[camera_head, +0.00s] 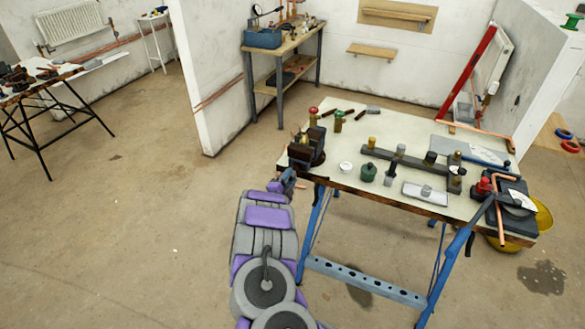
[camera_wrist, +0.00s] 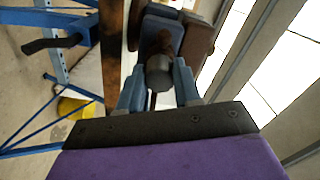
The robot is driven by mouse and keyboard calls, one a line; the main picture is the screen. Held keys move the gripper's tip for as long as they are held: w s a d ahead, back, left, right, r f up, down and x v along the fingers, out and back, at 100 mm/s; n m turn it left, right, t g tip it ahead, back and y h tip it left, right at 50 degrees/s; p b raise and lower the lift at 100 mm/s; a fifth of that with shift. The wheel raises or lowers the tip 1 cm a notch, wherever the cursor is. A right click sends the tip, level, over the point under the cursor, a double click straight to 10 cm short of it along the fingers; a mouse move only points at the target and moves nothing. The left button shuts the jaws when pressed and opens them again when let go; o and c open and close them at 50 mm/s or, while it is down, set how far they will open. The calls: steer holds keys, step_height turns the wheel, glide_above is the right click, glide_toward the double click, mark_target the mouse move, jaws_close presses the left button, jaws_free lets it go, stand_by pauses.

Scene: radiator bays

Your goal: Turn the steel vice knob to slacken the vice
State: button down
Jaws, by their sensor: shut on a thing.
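The dark vice (camera_head: 308,148) is fixed at the near left corner of the workbench. In the wrist view its body (camera_wrist: 165,30) stands behind the knob. The steel vice knob (camera_wrist: 159,73) is a short grey cylinder facing the wrist camera. My gripper (camera_wrist: 158,85) has its two blue-grey fingers on either side of the knob, shut on it. In the head view my gripper (camera_head: 288,181) is at the bench's front left corner, just below the vice, and the knob cannot be made out there.
The workbench (camera_head: 330,170) has blue folding legs and carries fittings, a green-bodied jar (camera_head: 368,173) and a pipe bender (camera_head: 510,200). A yellow bucket (camera_head: 543,215) stands under its right end. A second table (camera_head: 285,45) stands behind.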

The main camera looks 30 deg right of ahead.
steer(key=n+p, duration=0.5)
steer(key=n, duration=0.3)
steer(key=n+p, duration=0.5)
steer(key=n, duration=0.4)
steer(key=shift+r+n, duration=0.2)
steer(key=shift+n, duration=0.1)
steer(key=c, duration=1.1)
jaws_free()
steer(key=shift+f, duration=0.1)
steer(key=shift+c, duration=0.2)
steer(key=shift+o, duration=0.9)
steer(key=shift+w+f, duration=0.1)
steer(key=shift+d, duration=0.1)
steer(key=b+v, duration=0.2)
steer(key=v, duration=0.5)
